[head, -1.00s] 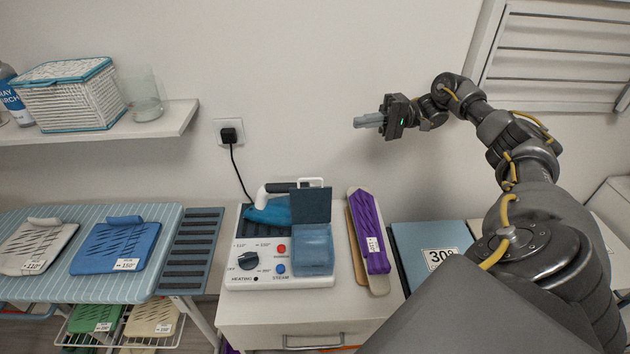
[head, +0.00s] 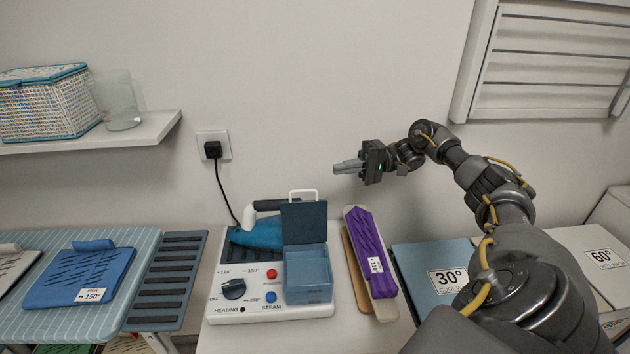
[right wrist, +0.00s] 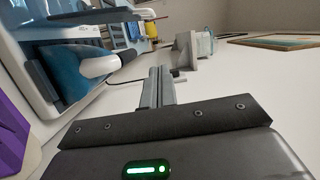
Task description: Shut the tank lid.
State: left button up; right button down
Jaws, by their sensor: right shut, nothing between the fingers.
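The steam station (head: 265,305) is a white unit with a dial, red and blue buttons and a blue iron (head: 258,233) resting on it. Its translucent blue water tank (head: 307,275) is at the right. The dark tank lid (head: 304,222) stands upright at the tank's back edge, open, with a white handle frame behind it. My right gripper (head: 348,166) is shut and empty, above and right of the lid near the wall, pointing left. In the right wrist view its fingers (right wrist: 158,88) are together, with the station at the upper left. My left gripper is not in view.
A purple folded cloth (head: 370,250) on a board stands right of the station. A blue 30° box (head: 437,280) lies farther right. A black plug (head: 213,149) and cord hang behind. An ironing board (head: 60,315) is at left. A wall shelf (head: 90,140) is above it.

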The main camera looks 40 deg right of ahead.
jog(key=a+p, duration=0.7)
jog(key=a, duration=0.3)
jog(key=shift+f, duration=0.1)
dwell(0.3)
